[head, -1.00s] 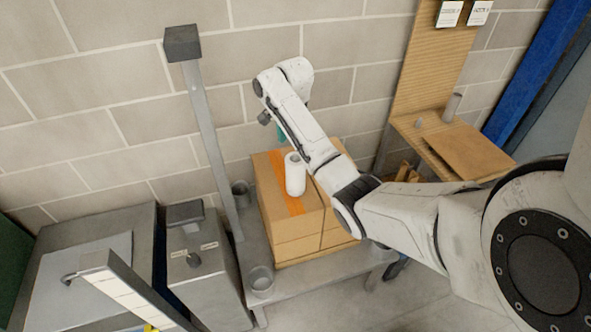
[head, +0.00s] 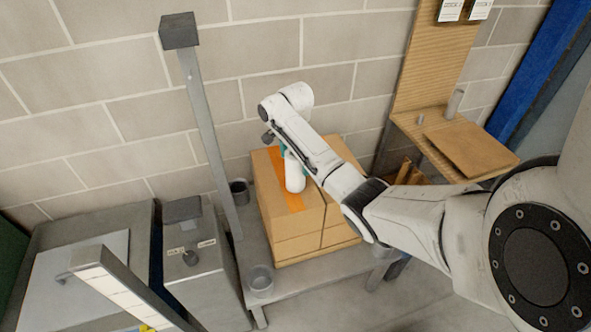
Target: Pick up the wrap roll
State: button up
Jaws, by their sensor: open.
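The wrap roll (head: 295,176) is a white cylinder standing upright on top of a cardboard box, beside its orange tape strip. Its upper part is partly hidden by my arm. My gripper (head: 283,150) shows only as a small teal and dark patch at the end of my white arm, close to the top of the roll. The gripper is open. Whether its fingers are around the roll or only beside it cannot be told, because the arm link covers them.
The cardboard boxes (head: 282,238) sit on a grey bench (head: 300,276) with dark cups (head: 260,280) at its left. A grey post (head: 205,130) rises left of the boxes. A wooden shelf (head: 410,127) stands at right. A block wall is close behind.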

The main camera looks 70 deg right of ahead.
jog(key=shift+f, duration=0.4)
jog(key=c, duration=1.3)
jog(key=shift+r, duration=0.25)
